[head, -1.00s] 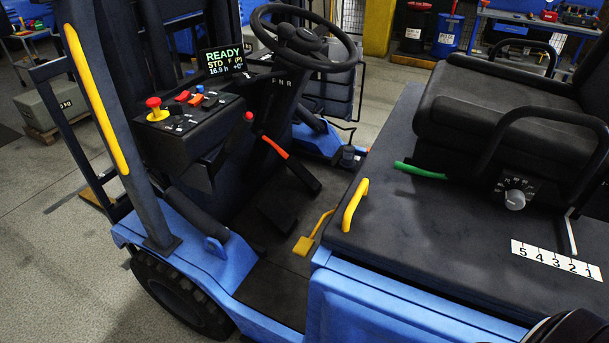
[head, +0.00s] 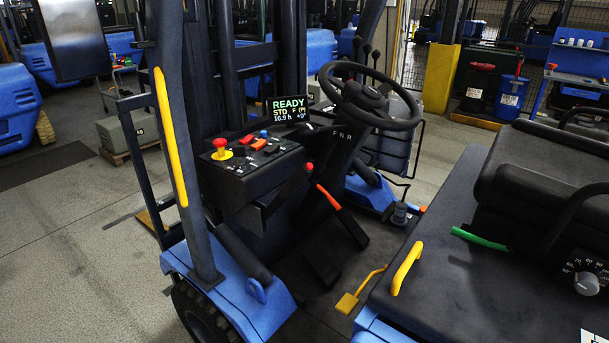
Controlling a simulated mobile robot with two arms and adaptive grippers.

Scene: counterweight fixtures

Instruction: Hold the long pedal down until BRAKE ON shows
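The truck's display (head: 289,108) reads READY, with STD, F, a P symbol, 16.9 h and +0° below. On the dark floor of the operator space, a broad black pedal (head: 323,263) sits left of a narrower slanted black pedal (head: 351,227). A small yellow pedal (head: 346,303) on a bent yellow arm is nearer the seat base. I cannot tell for sure which is the long pedal. An orange-handled lever (head: 328,197) rises above the slanted pedal. Neither of my grippers is in view.
A steering wheel (head: 370,95) overhangs the pedals. The control box (head: 250,170) with a red knob stands left. A yellow grab handle (head: 407,268) and the black seat (head: 545,175) bound the right. Open concrete floor (head: 80,240) lies left.

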